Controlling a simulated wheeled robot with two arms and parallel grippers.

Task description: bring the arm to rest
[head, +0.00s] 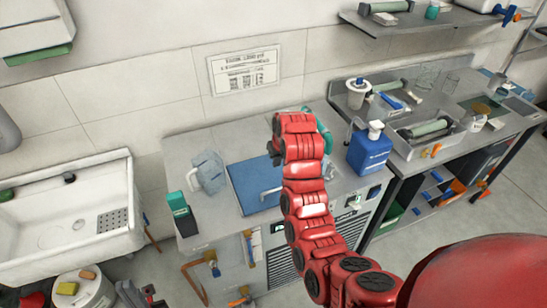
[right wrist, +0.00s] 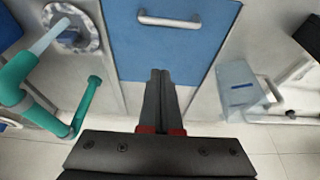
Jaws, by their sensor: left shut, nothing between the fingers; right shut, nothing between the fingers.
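My right arm (head: 303,200) is red and reaches up from the lower right in the head view, over the grey counter. Its gripper is hidden behind the arm there. In the right wrist view my right gripper (right wrist: 160,76) is shut and empty, its dark fingers pointing toward the blue lid (right wrist: 175,50) with a metal handle. The same blue lid (head: 245,185) shows in the head view, partly behind the arm. I cannot tell the exact gap between fingertips and lid.
A pale blue jug (head: 208,172) and a teal-topped container (head: 181,214) stand left of the lid. A blue canister (head: 370,150) stands to the right. A teal tap-like piece (right wrist: 20,85) is beside the gripper. A white sink (head: 70,215) is far left.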

